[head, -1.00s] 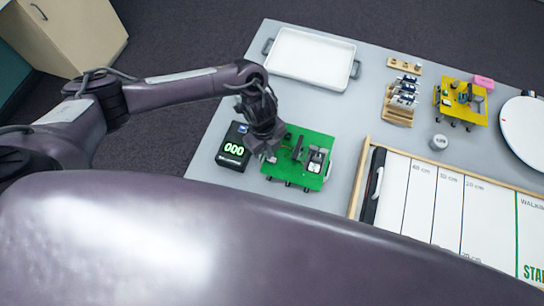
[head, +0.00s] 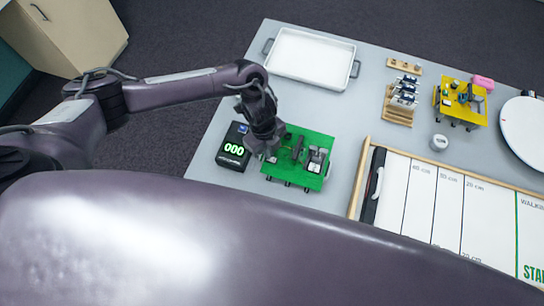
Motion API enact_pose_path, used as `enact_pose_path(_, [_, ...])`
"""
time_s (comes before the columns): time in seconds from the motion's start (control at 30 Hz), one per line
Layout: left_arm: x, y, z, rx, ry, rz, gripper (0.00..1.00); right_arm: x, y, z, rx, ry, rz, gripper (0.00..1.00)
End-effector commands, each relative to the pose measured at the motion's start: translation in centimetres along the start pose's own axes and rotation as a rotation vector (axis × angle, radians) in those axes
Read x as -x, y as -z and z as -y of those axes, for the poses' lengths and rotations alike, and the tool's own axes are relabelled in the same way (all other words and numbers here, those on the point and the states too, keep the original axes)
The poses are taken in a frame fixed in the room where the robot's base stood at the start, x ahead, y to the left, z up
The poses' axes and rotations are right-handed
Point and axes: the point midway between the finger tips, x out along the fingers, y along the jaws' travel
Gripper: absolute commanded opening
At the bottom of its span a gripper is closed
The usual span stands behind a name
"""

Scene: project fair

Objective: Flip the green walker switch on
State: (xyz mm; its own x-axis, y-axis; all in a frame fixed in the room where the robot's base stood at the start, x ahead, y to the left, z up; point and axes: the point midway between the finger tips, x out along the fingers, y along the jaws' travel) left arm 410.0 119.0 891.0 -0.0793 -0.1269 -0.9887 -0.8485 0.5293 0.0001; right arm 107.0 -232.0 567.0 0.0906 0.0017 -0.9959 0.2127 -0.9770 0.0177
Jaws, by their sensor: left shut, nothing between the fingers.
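The green walker (head: 290,173) stands on the grey table, a flat green board with short dark legs and grey and black parts on top. Its switch is too small to make out. My left gripper (head: 267,155) points down over the left part of the walker's board. It is shut and empty. I cannot tell if its fingertips touch the walker. My right gripper is not in view.
A black box with a lit 000 display (head: 233,149) stands close left of the walker. A white tray (head: 310,52) lies behind. A yellow walker (head: 461,101), a wooden rack (head: 399,115), a grey cup (head: 438,143) and a wood-framed walking track (head: 420,215) are to the right.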

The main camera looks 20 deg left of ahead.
Motion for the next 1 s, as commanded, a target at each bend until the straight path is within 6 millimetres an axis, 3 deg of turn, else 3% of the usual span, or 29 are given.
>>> enact_pose_path(1.0, [-0.91, -0.12, 0.01, 0.000, 0.000, 0.000, 0.00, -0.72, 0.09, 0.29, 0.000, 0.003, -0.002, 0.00])
